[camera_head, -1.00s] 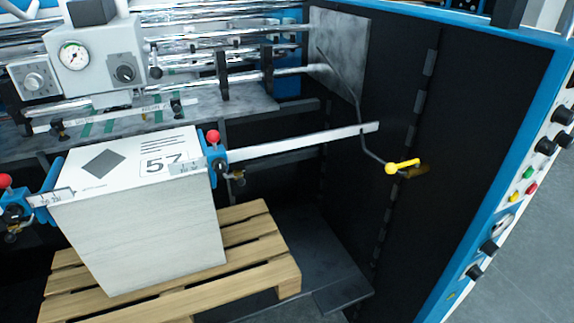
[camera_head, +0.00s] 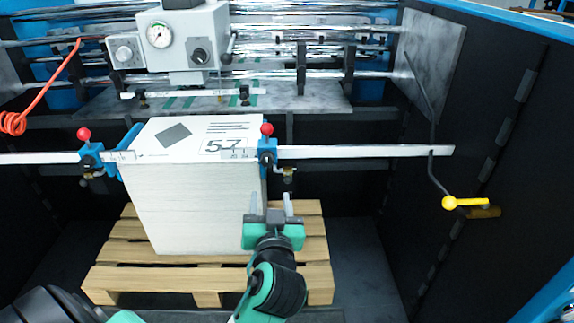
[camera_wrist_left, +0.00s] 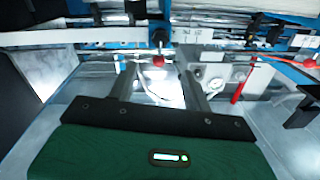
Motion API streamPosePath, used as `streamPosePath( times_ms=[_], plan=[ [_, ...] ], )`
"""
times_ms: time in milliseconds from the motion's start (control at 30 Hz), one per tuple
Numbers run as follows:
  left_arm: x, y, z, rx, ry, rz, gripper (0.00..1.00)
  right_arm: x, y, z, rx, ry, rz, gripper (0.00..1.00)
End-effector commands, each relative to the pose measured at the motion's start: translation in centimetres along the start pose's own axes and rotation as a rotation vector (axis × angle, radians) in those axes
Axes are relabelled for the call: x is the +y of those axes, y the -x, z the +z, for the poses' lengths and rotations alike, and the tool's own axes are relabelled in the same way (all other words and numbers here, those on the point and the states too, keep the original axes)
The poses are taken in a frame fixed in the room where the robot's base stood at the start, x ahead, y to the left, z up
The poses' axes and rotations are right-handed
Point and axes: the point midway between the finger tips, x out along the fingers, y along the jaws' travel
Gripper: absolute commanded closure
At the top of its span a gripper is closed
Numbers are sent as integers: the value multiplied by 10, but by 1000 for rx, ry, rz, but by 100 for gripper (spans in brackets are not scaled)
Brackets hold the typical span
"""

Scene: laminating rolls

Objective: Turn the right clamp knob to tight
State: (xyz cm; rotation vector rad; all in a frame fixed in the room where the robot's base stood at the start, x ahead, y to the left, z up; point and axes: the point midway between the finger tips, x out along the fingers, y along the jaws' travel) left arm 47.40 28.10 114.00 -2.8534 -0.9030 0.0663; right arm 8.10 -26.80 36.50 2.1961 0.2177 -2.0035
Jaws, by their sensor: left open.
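The right clamp (camera_head: 268,154) is a blue block on the white measuring bar, at the right front corner of the paper stack. It has a red ball (camera_head: 267,129) on top and a small dark and brass knob (camera_head: 288,173) below the bar at its right. My left gripper (camera_head: 270,203) is open and empty, in front of the stack and below the clamp in the picture. In the left wrist view a red ball (camera_wrist_left: 158,61) shows between the two fingers (camera_wrist_left: 158,88), apart from them. I cannot read whether the knob is tight. My right gripper is not in view.
The paper stack (camera_head: 192,215) stands on a wooden pallet (camera_head: 306,252). A similar left clamp (camera_head: 88,158) sits on the bar (camera_head: 360,151). A yellow-handled crank (camera_head: 465,203) sticks out from the dark right wall. An orange coiled hose (camera_head: 14,122) hangs at the left.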

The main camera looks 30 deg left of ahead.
Motion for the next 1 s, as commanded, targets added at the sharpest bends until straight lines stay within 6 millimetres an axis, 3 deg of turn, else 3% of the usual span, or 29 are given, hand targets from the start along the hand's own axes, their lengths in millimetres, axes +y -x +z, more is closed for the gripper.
streamPosePath(
  times_ms=[400,600,800,1000],
  plan=[
    [0,-83,-4,1,-7,1,50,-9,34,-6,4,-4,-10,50],
    [1,-115,-2,0,-6,2,50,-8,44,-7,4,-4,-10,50],
    [1,-129,0,-1,-3,3,50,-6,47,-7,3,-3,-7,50],
    [1,-131,1,-1,-3,4,50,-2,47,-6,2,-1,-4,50]
  ],
)
